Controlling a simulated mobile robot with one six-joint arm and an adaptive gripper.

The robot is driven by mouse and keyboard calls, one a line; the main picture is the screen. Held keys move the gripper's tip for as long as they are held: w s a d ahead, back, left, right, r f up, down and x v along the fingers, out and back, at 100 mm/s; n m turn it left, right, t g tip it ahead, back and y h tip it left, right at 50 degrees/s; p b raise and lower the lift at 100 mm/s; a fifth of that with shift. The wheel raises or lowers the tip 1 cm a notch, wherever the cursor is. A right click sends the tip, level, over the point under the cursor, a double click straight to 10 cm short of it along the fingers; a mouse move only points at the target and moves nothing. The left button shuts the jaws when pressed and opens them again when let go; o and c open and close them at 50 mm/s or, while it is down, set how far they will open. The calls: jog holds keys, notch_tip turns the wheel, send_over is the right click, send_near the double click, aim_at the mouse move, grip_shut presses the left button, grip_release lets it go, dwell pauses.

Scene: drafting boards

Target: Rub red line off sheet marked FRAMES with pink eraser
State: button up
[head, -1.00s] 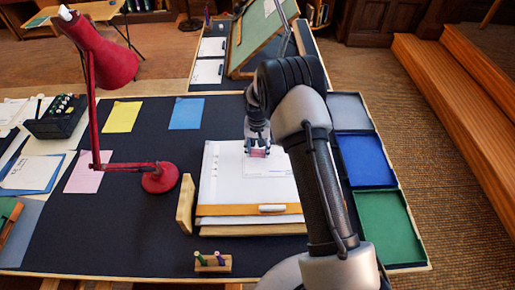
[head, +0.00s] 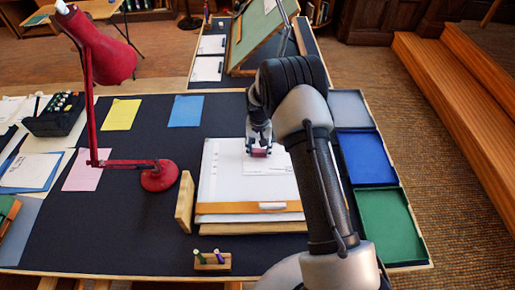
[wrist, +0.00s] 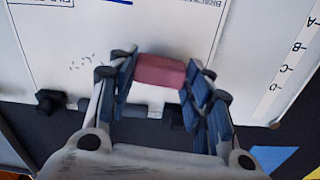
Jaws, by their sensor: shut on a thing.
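My gripper (head: 258,148) is shut on the pink eraser (head: 260,153) above the white sheet (head: 224,180) on the drafting board. In the wrist view, the eraser (wrist: 160,70) sits crosswise between the two fingers, over or on the sheet (wrist: 60,80); I cannot tell if it touches. Small dark specks (wrist: 84,62) lie on the sheet left of the fingers. Printed labels at the top edge of the wrist view are cut off, and I cannot read FRAMES. I see no red line; the gripper and eraser hide part of the sheet.
The red lamp (head: 159,177) and a wooden block (head: 185,203) stand left of the board. A pen holder (head: 209,262) is in front. Grey, blue (head: 366,158) and green (head: 391,226) trays line the right edge.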

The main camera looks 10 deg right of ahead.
jog(key=shift+s+d+r, duration=0.1)
jog(key=shift+s+d, duration=0.1)
jog(key=shift+d, duration=1.55)
jog(key=shift+w+a+b, duration=0.15)
jog(key=shift+a+b, duration=0.05)
jog(key=shift+a, duration=0.8)
jog(key=shift+w+a+b, duration=0.1)
jog(key=shift+a+b, duration=0.1)
jog(key=shift+a, duration=0.8)
jog(key=shift+s+d, duration=0.15)
jog(key=shift+d, duration=0.85)
jog(key=shift+s+d, duration=0.15)
jog(key=shift+d, duration=0.85)
jog(key=shift+r+p, duration=1.65)
jog(key=shift+r, duration=1.25)
notch_tip(320, 180, up, 3)
jog(key=shift+p, duration=0.85)
